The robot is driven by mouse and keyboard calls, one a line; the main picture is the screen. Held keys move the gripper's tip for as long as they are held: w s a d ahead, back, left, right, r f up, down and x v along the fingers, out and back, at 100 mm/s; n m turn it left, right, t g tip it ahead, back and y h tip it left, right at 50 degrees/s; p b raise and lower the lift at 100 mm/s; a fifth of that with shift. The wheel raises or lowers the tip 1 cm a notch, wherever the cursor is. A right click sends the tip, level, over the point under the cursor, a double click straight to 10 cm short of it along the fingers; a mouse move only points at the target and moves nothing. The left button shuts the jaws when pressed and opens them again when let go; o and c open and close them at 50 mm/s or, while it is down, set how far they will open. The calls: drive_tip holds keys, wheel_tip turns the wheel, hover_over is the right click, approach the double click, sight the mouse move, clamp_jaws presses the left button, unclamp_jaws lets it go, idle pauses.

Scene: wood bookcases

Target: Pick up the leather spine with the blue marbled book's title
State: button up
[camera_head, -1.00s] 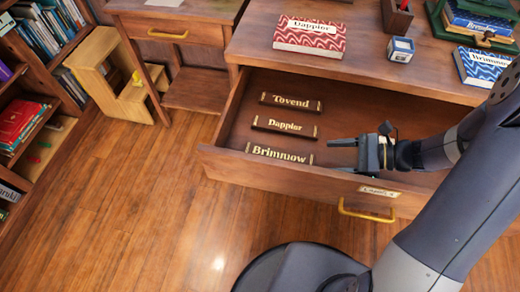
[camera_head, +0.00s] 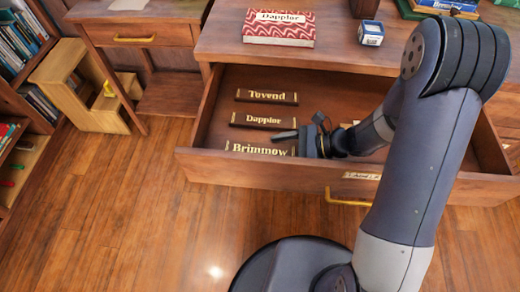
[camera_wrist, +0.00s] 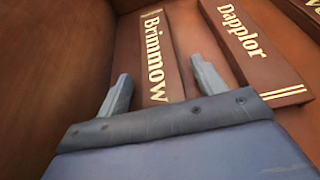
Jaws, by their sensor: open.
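The dark brown leather spine lettered "Brimmow" (camera_head: 258,149) lies nearest the front in the open drawer. It also shows in the wrist view (camera_wrist: 154,45). The "Dapplor" spine (camera_head: 262,121) lies behind it, then the "Tovend" spine (camera_head: 266,97). My gripper (camera_wrist: 160,86) is open and empty, with its fingers on either side of the lower end of the Brimmow spine in the wrist view. I cannot tell whether they touch it. A blue book (camera_head: 450,6) shows only partly at the top right edge.
The drawer (camera_head: 250,168) is pulled out, and its front and left walls stand close to the spines. A red marbled book (camera_head: 280,27) and a blue-and-white cube (camera_head: 371,33) sit on the desk. A wooden step stool (camera_head: 85,88) stands at left.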

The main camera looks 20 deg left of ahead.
drive_tip(key=shift+c, duration=0.5)
drive_tip(key=c, duration=0.9)
drive_tip(key=shift+r, duration=0.1)
drive_tip(key=shift+c, duration=0.2)
